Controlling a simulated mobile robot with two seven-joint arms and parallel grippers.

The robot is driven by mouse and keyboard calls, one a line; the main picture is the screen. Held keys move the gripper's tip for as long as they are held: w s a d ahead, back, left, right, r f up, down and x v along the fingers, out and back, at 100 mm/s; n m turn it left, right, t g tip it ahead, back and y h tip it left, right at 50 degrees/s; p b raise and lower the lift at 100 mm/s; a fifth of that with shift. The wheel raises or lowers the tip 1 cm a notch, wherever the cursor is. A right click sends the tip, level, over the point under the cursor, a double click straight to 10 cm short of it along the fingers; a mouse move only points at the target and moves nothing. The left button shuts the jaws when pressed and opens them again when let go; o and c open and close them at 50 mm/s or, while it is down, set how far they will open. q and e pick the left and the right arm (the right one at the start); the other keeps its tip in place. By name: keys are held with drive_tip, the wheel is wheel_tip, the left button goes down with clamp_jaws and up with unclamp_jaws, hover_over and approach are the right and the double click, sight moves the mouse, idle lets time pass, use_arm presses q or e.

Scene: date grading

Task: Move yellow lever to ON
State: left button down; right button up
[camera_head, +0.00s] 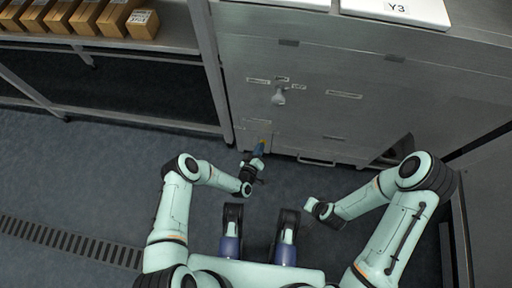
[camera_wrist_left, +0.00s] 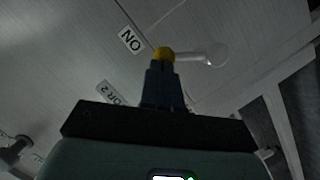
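The yellow lever has a yellow knob (camera_wrist_left: 163,54) and a pale arm that runs right to a round pivot (camera_wrist_left: 216,53) on the grey panel in the left wrist view. A white ON label (camera_wrist_left: 131,40) is up and left of the knob.
The grey cabinet (camera_head: 310,65) carries another pale handle (camera_head: 279,96) above my left gripper. A partly hidden label (camera_wrist_left: 112,93) reads "OR 2". A metal shelf (camera_head: 175,38) with several boxes stands at the left. Floor (camera_head: 90,165) is open at the left.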

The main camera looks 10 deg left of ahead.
use_arm(q)
drive_tip(key=shift+w+d+r, duration=0.15)
drive_tip(key=shift+w+d, duration=0.1)
drive_tip(key=shift+w, duration=0.1)
drive_tip(key=shift+s+d+f, duration=0.2)
drive_tip(key=shift+s+f, duration=0.1)
drive_tip(key=shift+f, duration=0.05)
drive_tip(key=shift+r, duration=0.1)
use_arm(e)
drive_tip(key=shift+s, duration=0.1)
